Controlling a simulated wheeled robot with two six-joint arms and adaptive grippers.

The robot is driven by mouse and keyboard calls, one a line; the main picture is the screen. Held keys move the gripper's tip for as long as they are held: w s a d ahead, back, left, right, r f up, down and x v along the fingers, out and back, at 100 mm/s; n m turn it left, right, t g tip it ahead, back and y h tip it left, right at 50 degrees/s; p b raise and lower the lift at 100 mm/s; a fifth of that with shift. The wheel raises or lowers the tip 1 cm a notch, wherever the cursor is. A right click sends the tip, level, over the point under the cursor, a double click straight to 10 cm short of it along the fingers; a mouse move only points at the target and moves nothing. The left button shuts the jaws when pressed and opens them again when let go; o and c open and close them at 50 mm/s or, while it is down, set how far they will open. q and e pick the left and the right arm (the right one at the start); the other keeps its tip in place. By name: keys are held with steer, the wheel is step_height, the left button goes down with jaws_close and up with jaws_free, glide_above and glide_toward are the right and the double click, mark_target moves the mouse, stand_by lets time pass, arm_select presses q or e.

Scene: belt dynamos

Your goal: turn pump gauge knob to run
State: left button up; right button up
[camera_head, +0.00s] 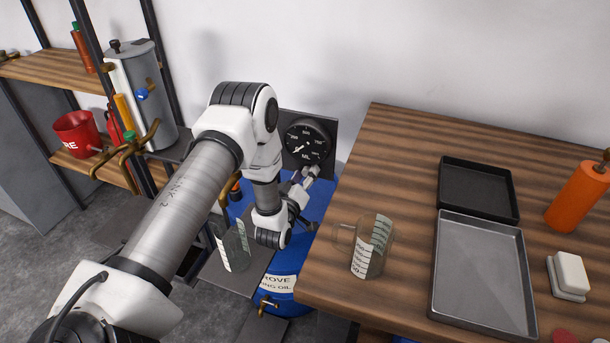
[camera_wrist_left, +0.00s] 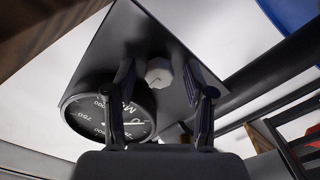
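The pump gauge (camera_head: 308,142) is a round black dial with white marks and a white needle, on a dark plate behind the blue drum. In the left wrist view the gauge (camera_wrist_left: 112,112) is partly covered by one finger. A pale, many-sided knob (camera_wrist_left: 158,71) sits on the dark plate (camera_wrist_left: 150,35) beside the dial. My left gripper (camera_head: 305,190) is just below the dial in the head view, where I cannot make out the knob. In the left wrist view its fingers (camera_wrist_left: 159,80) are open, one to each side of the knob; contact cannot be told. My right gripper is not in view.
A blue drum (camera_head: 314,215) stands under the gauge. The wooden table (camera_head: 400,140) at right holds a glass jug (camera_head: 372,245), a black tray (camera_head: 477,188), a grey tray (camera_head: 482,275) and an orange bottle (camera_head: 578,195). Another glass jug (camera_head: 233,248) is below my left arm. Shelves stand at left.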

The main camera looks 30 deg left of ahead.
arm_select(q)
steer(key=v, duration=0.7)
steer(key=shift+s, duration=0.25)
steer(key=shift+d, duration=0.1)
